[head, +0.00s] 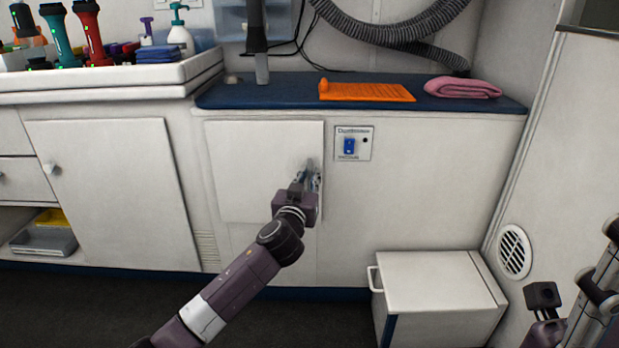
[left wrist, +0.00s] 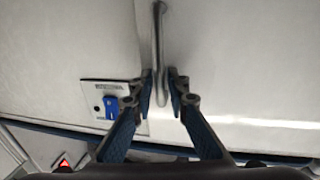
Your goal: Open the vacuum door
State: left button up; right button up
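The vacuum door (head: 255,165) is a white, shut panel under the blue counter, left of the switch panel. Its slim metal handle (left wrist: 159,45) shows in the left wrist view; in the head view my gripper mostly hides it. My left gripper (head: 311,170) is at the door's right edge. In the left wrist view its two fingers (left wrist: 160,84) stand on either side of the handle's end, with narrow gaps, so it looks open around the handle. Part of my right arm shows at the lower right of the head view; its finger state is unclear.
A switch panel (head: 352,143) with a blue rocker is right of the door. A white step box (head: 437,295) stands on the floor at the right. The blue counter (head: 290,92) above holds an orange mat (head: 366,91) and a pink towel (head: 462,88). Dark floor lies in front.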

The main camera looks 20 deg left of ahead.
pick_arm(q)
jog(key=shift+c, duration=0.2)
grip_shut()
jog(key=shift+s, duration=0.1)
